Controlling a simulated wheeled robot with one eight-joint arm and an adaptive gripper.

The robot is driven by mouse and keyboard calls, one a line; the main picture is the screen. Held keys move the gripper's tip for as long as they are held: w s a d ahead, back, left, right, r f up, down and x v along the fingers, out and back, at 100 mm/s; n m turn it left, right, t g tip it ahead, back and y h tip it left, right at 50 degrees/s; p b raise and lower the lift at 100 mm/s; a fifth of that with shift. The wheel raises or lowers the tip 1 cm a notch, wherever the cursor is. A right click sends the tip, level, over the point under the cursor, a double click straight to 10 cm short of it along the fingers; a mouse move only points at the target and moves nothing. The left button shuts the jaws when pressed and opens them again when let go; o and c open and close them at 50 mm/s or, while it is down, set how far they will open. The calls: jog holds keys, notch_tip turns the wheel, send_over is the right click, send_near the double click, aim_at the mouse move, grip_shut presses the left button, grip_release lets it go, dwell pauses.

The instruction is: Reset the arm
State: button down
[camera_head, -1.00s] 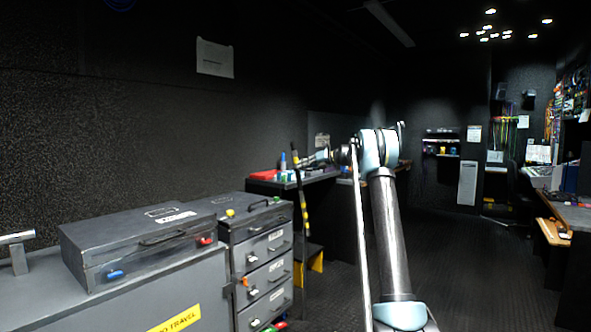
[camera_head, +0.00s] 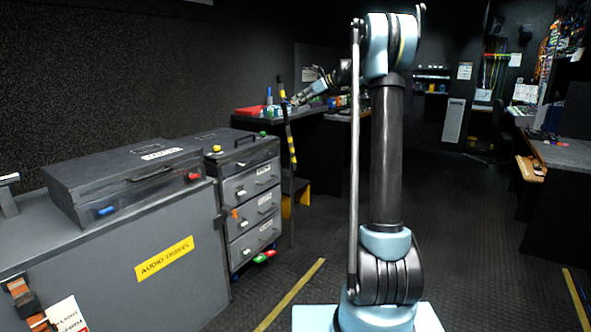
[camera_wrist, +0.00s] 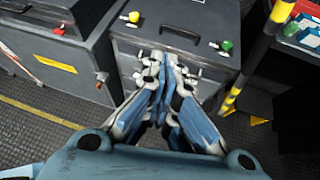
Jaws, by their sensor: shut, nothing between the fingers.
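My arm (camera_head: 386,150) stands upright in the middle of the head view, on its pale blue base. Its forearm reaches back and left from the top joint. My gripper (camera_head: 292,102) shows small in the head view, in front of the dark bench at the back left. In the wrist view my gripper (camera_wrist: 160,68) is shut, with its blue fingers together and nothing between them. Its fingertips appear over the front of the grey drawer cabinet (camera_wrist: 200,55). I cannot tell the distance between them.
A grey case (camera_head: 125,178) lies on a grey trunk labelled AUDIO TRAVEL (camera_head: 165,258) at left. The drawer cabinet (camera_head: 248,195) stands beside it. A black and yellow striped pole (camera_head: 290,150) stands near the dark bench (camera_head: 262,118). The floor (camera_head: 468,220) at right is clear.

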jog(key=s+d+f+n+h, duration=0.2)
jog(key=s+f+n, duration=0.2)
jog(key=s, duration=0.7)
jog(key=s+d+f+n+g+h, duration=0.1)
jog(key=s+d+f+n+h, duration=0.2)
jog(key=s, duration=0.9)
jog(key=s+d+f+n+h, duration=0.15)
jog(key=s+f+n, duration=0.3)
jog(key=s, duration=0.65)
jog(key=s+d+f+n+h, duration=0.1)
jog(key=s+d+f+n, duration=0.2)
jog(key=s+f, duration=0.4)
jog(key=s+d+f+n+h, duration=0.2)
jog(key=s+d+f+n, duration=0.2)
jog(key=s+f, duration=0.3)
jog(key=s+d+f+n+g+h, duration=0.1)
jog(key=s+d+f+n, duration=0.3)
jog(key=s+f, duration=0.3)
jog(key=s+n, duration=0.1)
jog(key=s, duration=0.4)
jog(key=shift+f+h, duration=0.15)
jog(key=shift+h, duration=0.2)
